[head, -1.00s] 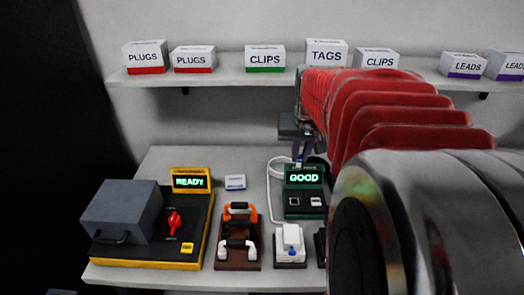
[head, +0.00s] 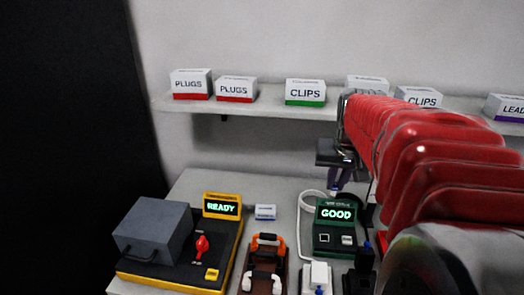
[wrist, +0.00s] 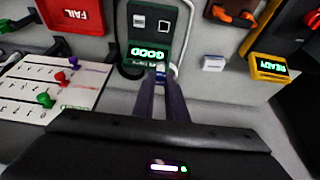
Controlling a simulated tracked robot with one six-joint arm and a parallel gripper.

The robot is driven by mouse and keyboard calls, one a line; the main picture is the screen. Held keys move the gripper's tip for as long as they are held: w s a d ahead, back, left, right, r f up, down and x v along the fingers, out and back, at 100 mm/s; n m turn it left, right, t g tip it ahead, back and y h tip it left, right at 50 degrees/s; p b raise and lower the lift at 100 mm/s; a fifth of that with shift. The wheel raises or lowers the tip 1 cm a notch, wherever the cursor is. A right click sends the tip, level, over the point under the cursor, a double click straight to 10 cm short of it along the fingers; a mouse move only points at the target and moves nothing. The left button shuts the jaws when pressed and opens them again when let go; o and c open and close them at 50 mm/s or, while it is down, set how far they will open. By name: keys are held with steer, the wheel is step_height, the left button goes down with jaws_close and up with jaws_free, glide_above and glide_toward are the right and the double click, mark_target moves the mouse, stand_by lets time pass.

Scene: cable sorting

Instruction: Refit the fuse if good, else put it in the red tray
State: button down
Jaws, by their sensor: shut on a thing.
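My gripper (wrist: 162,84) is shut on a small fuse (wrist: 160,69), whose whitish and blue end shows between the fingertips in the wrist view. In the head view my gripper (head: 335,186) is above the back of the green tester (head: 335,240); the fuse is hard to make out there. The tester's screen (head: 336,213) reads GOOD, and it also shows in the wrist view (wrist: 150,53). The red tray (wrist: 75,14), marked FAIL, is at the wrist view's upper left. A white plug-like block (head: 317,276) with a blue part stands in front of the tester.
A yellow-black machine (head: 180,255) with a READY screen (head: 221,208) and a grey lid stands left. A brown holder (head: 266,270) with orange and white handles is beside it. A white board (wrist: 60,85) holds several coloured pegs. Labelled boxes (head: 305,92) line the shelf.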

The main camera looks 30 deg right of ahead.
steer(key=shift+r, duration=1.4)
steer(key=shift+f, duration=0.2)
